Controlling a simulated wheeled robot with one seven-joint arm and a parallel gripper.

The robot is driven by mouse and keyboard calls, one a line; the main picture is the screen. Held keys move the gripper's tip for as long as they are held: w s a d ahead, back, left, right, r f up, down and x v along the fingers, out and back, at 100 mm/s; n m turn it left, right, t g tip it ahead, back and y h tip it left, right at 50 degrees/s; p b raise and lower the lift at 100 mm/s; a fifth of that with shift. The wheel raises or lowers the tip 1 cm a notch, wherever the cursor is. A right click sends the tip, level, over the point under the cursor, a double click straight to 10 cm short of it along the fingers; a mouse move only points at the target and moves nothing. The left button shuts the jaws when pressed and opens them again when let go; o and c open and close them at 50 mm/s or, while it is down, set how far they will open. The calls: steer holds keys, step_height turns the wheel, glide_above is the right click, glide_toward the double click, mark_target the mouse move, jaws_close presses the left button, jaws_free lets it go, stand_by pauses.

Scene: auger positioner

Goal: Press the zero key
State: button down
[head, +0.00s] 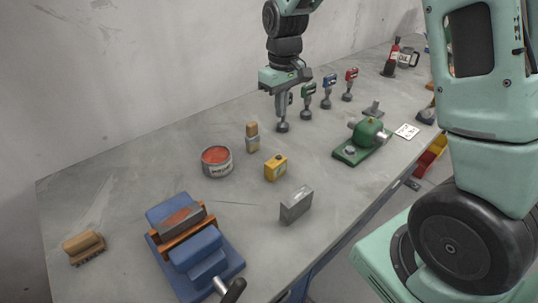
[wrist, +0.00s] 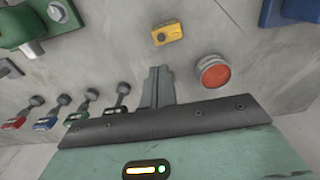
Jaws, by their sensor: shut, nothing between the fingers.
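No key marked zero can be read in either view. A small yellow box (head: 276,170) with a dark round spot sits mid-table; it also shows in the wrist view (wrist: 161,38). Several small coloured devices stand in a row at the back: a green one (head: 308,89), a blue one (head: 328,82) and a red one (head: 350,75), with a dark one (wrist: 115,115) at the row's end. Their keys are too small to tell. My gripper (head: 281,119) is shut and empty, pointing down in front of the dark device, partly hiding it. Its fingers also show in the wrist view (wrist: 158,72).
A red paint can (head: 217,162), a wooden-handled item (head: 252,137) and a grey block (head: 296,206) stand near the yellow box. A blue vise (head: 194,247) is at the front. A green machine (head: 369,133) stands right. Bare table lies between them.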

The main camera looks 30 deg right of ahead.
mark_target(279, 156)
steer(key=shift+a+r, duration=0.1)
steer(key=shift+r, duration=0.1)
step_height(279, 156, down, 14)
steer(key=p, duration=0.3)
steer(key=shift+p, duration=0.35)
steer(key=shift+f, duration=0.1)
